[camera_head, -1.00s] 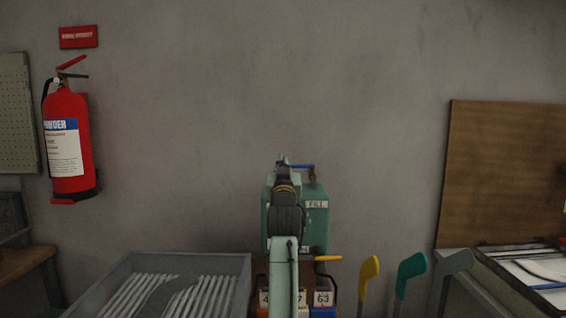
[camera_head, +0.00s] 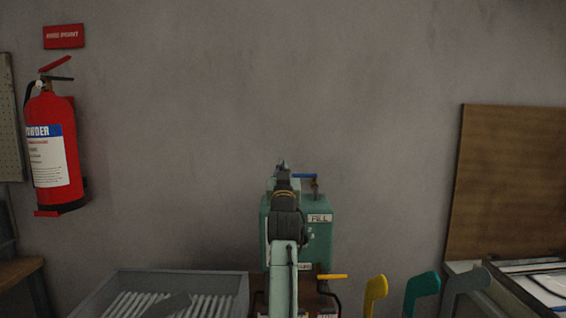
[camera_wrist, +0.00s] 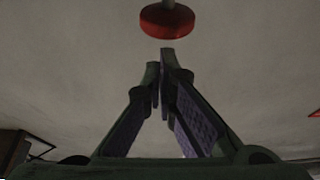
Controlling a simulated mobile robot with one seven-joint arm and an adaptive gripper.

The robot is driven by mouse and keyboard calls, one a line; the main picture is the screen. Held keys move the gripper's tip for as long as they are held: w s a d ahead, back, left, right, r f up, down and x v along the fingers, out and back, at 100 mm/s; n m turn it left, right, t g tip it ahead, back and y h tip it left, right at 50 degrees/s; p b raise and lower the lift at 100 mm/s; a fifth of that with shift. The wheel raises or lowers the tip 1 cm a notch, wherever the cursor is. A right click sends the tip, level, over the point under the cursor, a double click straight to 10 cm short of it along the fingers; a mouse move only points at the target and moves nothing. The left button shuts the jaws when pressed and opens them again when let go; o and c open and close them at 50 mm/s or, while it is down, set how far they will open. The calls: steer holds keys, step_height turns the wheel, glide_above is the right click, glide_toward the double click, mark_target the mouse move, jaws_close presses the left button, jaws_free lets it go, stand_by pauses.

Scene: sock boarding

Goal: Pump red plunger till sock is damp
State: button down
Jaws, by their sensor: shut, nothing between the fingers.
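In the wrist view a round red plunger knob (camera_wrist: 167,22) hangs at the top, just beyond my fingertips, with a small gap. My gripper (camera_wrist: 163,70) is shut and empty, its fingers tapering together below the knob. In the head view my arm covers the middle of a green machine (camera_head: 317,240) marked FILL, and the plunger is hidden there. My gripper (camera_head: 283,168) is small and partly hidden in that view. I cannot make out a sock for certain. A grey, foot-shaped piece (camera_head: 172,303) lies in the grey ribbed tray (camera_head: 190,278) at lower left.
A blue lever (camera_head: 303,176) tops the machine and a yellow handle (camera_head: 332,277) sticks out below it. Yellow (camera_head: 375,290) and teal (camera_head: 422,286) foot-shaped boards stand at right, near a brown panel (camera_head: 510,180). A red extinguisher (camera_head: 52,150) hangs on the left wall.

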steer(key=shift+w+f+b, duration=0.15)
steer(key=shift+f+b, duration=0.45)
steer(key=shift+f, duration=0.6)
steer(key=shift+w+f+b, duration=0.15)
steer(key=shift+f+b, duration=0.4)
steer(key=shift+f, duration=0.6)
steer(key=shift+r, duration=0.1)
